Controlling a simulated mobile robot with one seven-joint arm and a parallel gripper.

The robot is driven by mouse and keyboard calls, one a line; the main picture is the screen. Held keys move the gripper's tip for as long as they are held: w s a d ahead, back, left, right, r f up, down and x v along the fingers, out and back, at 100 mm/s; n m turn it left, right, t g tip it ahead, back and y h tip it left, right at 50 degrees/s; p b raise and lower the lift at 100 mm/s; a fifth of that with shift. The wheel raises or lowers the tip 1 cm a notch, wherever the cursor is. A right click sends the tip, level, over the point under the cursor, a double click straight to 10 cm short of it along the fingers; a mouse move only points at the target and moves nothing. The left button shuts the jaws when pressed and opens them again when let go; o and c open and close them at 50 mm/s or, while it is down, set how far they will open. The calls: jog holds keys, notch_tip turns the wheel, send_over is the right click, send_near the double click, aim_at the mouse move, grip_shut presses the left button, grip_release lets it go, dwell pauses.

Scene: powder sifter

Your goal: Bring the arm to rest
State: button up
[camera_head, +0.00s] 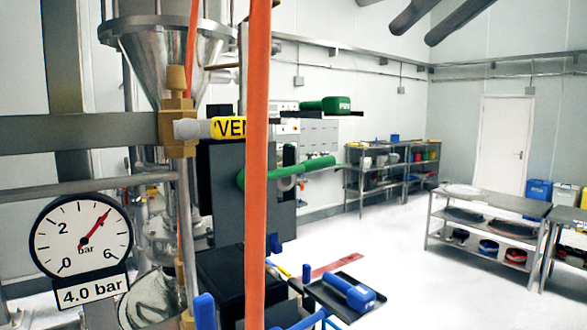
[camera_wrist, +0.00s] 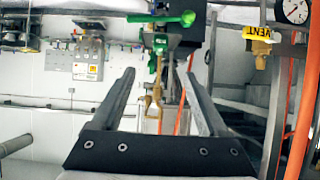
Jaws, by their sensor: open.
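My gripper (camera_wrist: 159,74) is open in the wrist view, its two dark fingers spread wide apart. Nothing is clasped between them. A brass fitting with a green part (camera_wrist: 154,98) shows in the gap, seemingly beyond the fingers; I cannot tell how far. In the head view, two dark bars at the top right look like my gripper's fingers (camera_head: 415,33), high up and clear of the equipment. The rest of my arm is not clearly shown.
The rig has a steel hopper (camera_head: 165,50), a pressure gauge (camera_head: 81,240), a yellow vent tag (camera_head: 228,128), green handles (camera_head: 325,104) and a blue handle (camera_head: 350,291). An orange hose (camera_head: 257,200) runs upright in front. Shelves (camera_head: 480,215) stand right; the floor between is open.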

jog(key=s+a+f+m+g+h+b, duration=0.1)
jog(key=s+f+m+h, duration=0.1)
jog(key=f, duration=1.5)
jog(key=s+a+f+m+g+h+b, duration=0.1)
jog(key=s+f, duration=0.3)
jog(key=f, duration=1.3)
jog(key=s+f+m+g+h+b, duration=0.2)
jog(key=s+f+m+h+b, duration=0.1)
jog(key=f, duration=1.4)
jog(key=shift+a+f+m+h, duration=0.15)
jog(key=shift+a+m+h, duration=0.15)
jog(key=shift+a+h, duration=0.1)
jog(key=shift+s, duration=0.1)
jog(key=shift+c, duration=0.4)
jog(key=c, duration=0.4)
jog(key=shift+o, duration=0.2)
jog(key=shift+d, duration=0.1)
